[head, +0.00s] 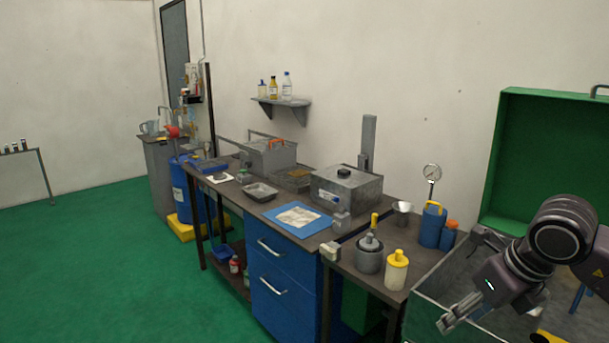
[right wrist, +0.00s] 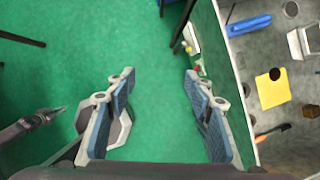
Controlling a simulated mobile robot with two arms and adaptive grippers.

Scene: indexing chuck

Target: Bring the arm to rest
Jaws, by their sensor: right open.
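My right gripper (head: 460,312) is at the lower right of the head view, low in front of the grey basin of the green unit. Its arm comes in from the right edge. In the right wrist view the two blue-padded fingers (right wrist: 160,90) stand wide apart. Nothing is between them, only the green floor shows below. My left gripper does not show in the head view.
A dark-topped workbench (head: 258,205) with blue drawers (head: 272,272) stands along the wall. A grey metal box (head: 346,190) and a yellow-capped bottle (head: 396,270) stand near me. The green unit's raised lid (head: 545,150) is at right. Green floor (head: 110,260) is clear at left.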

